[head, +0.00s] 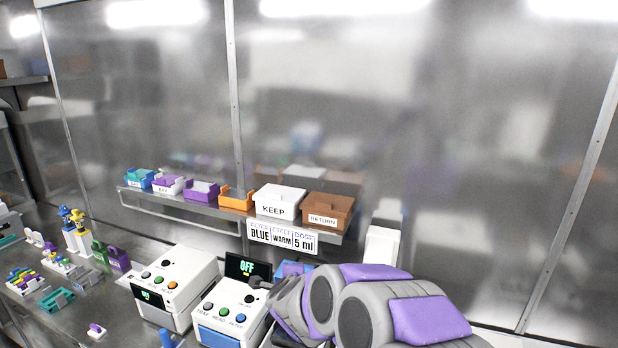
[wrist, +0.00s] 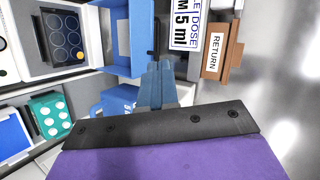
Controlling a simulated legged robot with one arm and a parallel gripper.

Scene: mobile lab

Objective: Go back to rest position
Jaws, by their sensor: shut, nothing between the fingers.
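My grey and purple arm reaches in from the lower right in the head view, over the bench beside the white devices. In the wrist view my gripper (wrist: 158,82) is shut, its blue-grey fingers together with nothing held between them. The fingers point toward a blue-sided open box and the sign reading "5 ml" (wrist: 184,22). In the head view the fingertips are hard to make out behind my own arm. No object of the task is named.
A shelf holds coloured bins, a white KEEP box (head: 280,201) and a brown RETURN box (head: 327,211). Two white button devices (head: 175,283) (head: 232,310) stand left of my arm. Racks and small parts crowd the left bench. A metal wall stands behind.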

